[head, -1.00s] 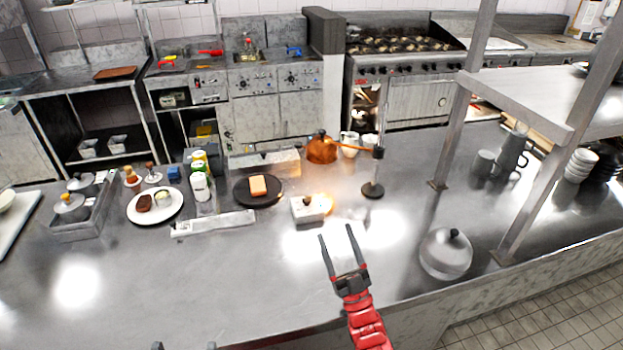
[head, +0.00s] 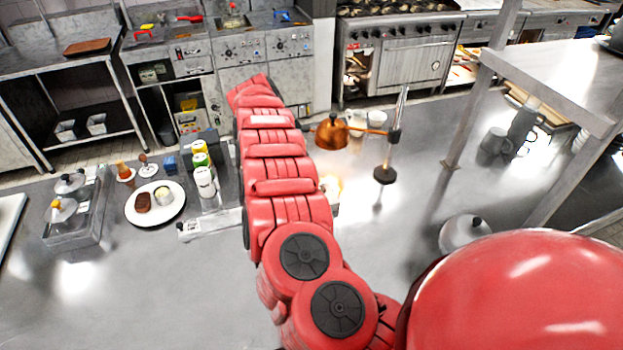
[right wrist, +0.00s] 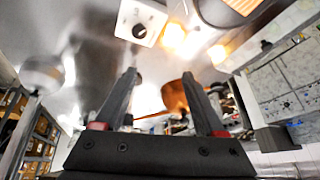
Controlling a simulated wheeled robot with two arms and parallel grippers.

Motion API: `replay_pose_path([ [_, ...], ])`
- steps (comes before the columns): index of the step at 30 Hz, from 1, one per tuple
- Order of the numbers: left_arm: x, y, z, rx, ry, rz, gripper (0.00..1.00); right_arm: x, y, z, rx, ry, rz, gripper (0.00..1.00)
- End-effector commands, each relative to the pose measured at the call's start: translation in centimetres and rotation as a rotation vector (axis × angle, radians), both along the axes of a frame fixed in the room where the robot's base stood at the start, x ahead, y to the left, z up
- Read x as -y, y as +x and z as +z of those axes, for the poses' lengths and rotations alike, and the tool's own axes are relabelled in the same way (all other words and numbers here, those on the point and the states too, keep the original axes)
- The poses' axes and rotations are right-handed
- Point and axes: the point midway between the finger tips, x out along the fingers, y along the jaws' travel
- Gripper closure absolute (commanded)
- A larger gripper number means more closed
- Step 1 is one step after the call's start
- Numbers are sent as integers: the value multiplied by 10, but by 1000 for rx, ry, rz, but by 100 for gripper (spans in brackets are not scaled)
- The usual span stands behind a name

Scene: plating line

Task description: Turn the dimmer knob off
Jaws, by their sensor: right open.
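The dimmer is a small white box with a dark knob. In the right wrist view the dimmer box (right wrist: 148,12) is at the top, with its knob (right wrist: 139,31) on its face. In the head view my right arm hides most of the box; only an edge (head: 334,192) shows beside a warm glow. My right gripper (right wrist: 159,74) is open and empty, its two dark fingers apart, and the box appears beyond the fingertips. In the head view the right gripper is hidden behind its own red arm. My left gripper is not in view.
A copper lamp (head: 332,132) hangs from a stand (head: 386,174) right of my arm. A metal dome (head: 464,233) and a shelf post (head: 478,100) are further right. A white plate (head: 156,203) with food and several bottles (head: 205,182) are at left.

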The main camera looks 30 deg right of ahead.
Motion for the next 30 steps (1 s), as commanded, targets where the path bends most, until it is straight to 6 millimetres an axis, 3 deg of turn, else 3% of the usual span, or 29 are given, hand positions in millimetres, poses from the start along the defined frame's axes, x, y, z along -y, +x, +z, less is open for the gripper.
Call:
replay_pose_path([
  [4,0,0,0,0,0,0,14,-13,-29,7,-73,63,-80,28],
  [10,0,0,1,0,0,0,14,-9,-35,-3,-90,72,-98,28],
  [14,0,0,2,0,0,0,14,0,-36,-21,-91,72,-98,28],
  [24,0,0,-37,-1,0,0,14,23,-35,-82,-87,70,-98,28],
  [26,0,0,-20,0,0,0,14,25,-34,-83,-90,70,-97,28],
  [30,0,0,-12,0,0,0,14,35,-34,-104,-88,68,-98,28],
])
